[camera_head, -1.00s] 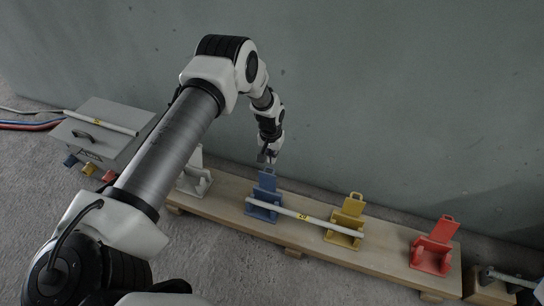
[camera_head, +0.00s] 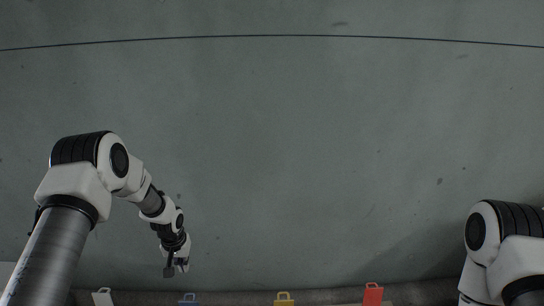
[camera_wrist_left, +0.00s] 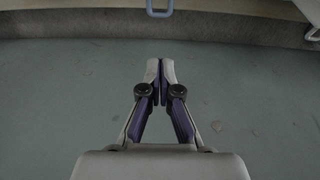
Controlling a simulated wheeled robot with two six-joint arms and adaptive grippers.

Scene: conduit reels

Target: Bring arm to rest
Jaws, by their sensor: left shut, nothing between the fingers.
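My left gripper (camera_head: 176,270) hangs in front of the grey-green wall, above the row of holders. In the left wrist view its two fingers (camera_wrist_left: 160,64) meet at the tips with nothing between them. My right arm (camera_head: 494,250) shows at the right edge of the head view, and its gripper is out of frame. The blue holder's handle (camera_head: 188,299) shows at the bottom edge, below and apart from my left gripper; it also shows at the top of the left wrist view (camera_wrist_left: 159,13).
Tops of a white holder (camera_head: 103,297), a yellow holder (camera_head: 284,299) and a red holder (camera_head: 373,295) show along the bottom edge. The wall (camera_head: 300,150) fills most of the head view. The space between my arms is clear.

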